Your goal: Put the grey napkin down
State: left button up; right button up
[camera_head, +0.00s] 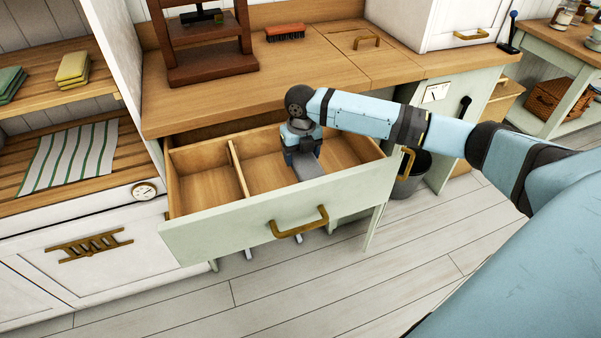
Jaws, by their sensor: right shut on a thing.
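My right gripper (303,148) reaches down into the open drawer (280,205) from above, with its arm coming in from the right. It is shut on the grey napkin (308,167), which shows as a small flat grey piece below the fingers, in the drawer's middle compartment. The gripper partly covers the napkin, and I cannot tell whether the napkin touches the drawer floor. My left gripper is not in view.
Wooden dividers (237,168) split the drawer. The left compartment is empty. Above stands a wooden worktop (310,72) with a red brush (285,32) and a dark wooden frame (208,55). A striped cloth (70,155) lies on the left shelf. A bucket (412,172) stands right of the drawer.

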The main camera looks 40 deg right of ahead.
notch_tip(320, 180, down, 2)
jog(key=shift+f, duration=0.15)
notch_tip(320, 180, down, 4)
jog(key=shift+r+b, duration=0.25)
jog(key=shift+b, duration=0.25)
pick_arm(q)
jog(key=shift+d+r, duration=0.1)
pick_arm(e)
jog(key=shift+f, duration=0.1)
jog(key=shift+f, duration=0.15)
jog(key=o, duration=1)
jog(key=shift+c, duration=0.2)
